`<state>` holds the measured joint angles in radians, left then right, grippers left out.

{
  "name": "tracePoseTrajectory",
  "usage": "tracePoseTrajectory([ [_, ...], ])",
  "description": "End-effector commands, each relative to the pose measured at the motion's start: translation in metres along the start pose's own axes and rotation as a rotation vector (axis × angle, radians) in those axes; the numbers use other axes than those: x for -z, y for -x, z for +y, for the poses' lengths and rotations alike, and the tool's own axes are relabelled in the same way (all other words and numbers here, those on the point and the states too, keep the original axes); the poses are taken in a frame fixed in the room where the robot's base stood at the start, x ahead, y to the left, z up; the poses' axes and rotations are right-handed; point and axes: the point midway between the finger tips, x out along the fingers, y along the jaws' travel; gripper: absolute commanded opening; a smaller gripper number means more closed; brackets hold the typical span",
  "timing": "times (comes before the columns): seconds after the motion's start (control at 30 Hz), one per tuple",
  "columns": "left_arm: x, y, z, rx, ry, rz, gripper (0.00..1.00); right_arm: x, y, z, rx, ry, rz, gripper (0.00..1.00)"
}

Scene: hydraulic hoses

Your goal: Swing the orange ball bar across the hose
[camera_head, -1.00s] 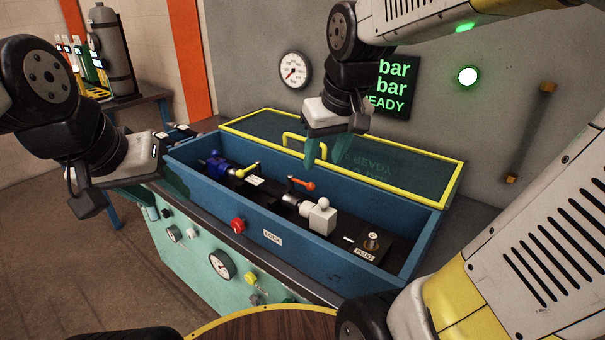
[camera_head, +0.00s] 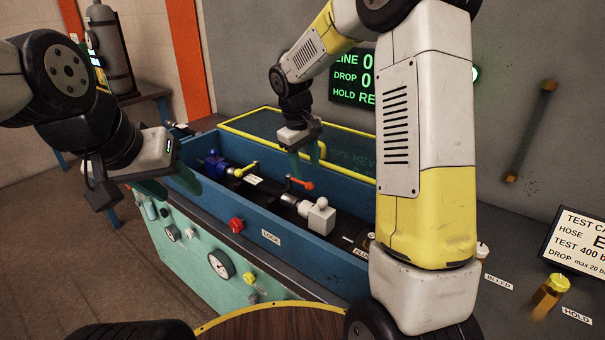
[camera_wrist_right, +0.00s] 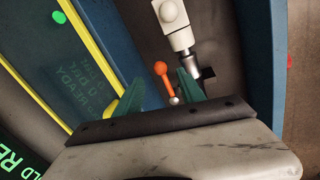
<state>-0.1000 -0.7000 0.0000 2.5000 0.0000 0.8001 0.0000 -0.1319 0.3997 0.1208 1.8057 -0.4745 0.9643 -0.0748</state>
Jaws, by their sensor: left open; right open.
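The orange ball bar (camera_head: 302,184) is a short lever with an orange ball end, inside the blue trough (camera_head: 208,200). It also shows in the right wrist view (camera_wrist_right: 164,77), with a pale round end near my fingers. My right gripper (camera_head: 306,161) is open above and just behind the bar. In the right wrist view its green fingers (camera_wrist_right: 158,90) are on either side of the bar; contact cannot be told. My left gripper (camera_head: 171,186) is open and empty at the trough's left end. I cannot make out the hose clearly among the dark parts.
A yellow lever (camera_head: 246,168) and blue valve (camera_head: 213,165) lie left of the bar. A white block (camera_head: 319,217) with a ball knob is to its right. The yellow-framed lid (camera_head: 263,126) stands open behind. My right arm hides the trough's right end.

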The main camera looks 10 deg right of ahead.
Motion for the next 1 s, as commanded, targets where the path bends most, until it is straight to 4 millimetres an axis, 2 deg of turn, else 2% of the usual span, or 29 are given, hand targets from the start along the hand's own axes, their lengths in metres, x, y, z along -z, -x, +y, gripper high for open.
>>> tracePoseTrajectory([
  [0.1,0.000,0.000,0.000,0.000,0.000,0.000,0.46,-0.002,-0.022,0.000,0.003,-0.002,-0.005,0.46],
  [0.3,0.000,0.000,0.000,0.000,0.000,0.000,0.46,-0.001,-0.050,0.000,0.002,-0.001,-0.004,0.46],
  [0.47,0.000,0.000,0.000,0.000,0.000,0.000,0.46,-0.001,-0.059,0.000,0.001,-0.002,-0.001,0.46],
  [0.7,0.000,0.000,0.000,0.000,0.000,0.000,0.46,-0.001,-0.060,0.000,0.001,-0.002,-0.001,0.46],
  [0.73,0.000,0.000,0.000,0.000,0.000,0.000,0.46,-0.001,-0.060,0.000,0.001,-0.002,-0.001,0.44],
  [0.93,0.000,0.000,0.000,0.000,0.000,0.000,0.46,-0.001,-0.060,0.000,0.001,-0.002,0.000,0.05],
  [0.97,0.000,0.000,0.000,0.000,0.000,0.000,0.46,-0.001,-0.060,0.000,0.001,-0.002,0.000,0.00],
  [1.0,0.000,0.000,0.000,0.000,0.000,0.000,0.46,-0.001,-0.060,0.000,0.001,-0.002,0.000,0.00],
])
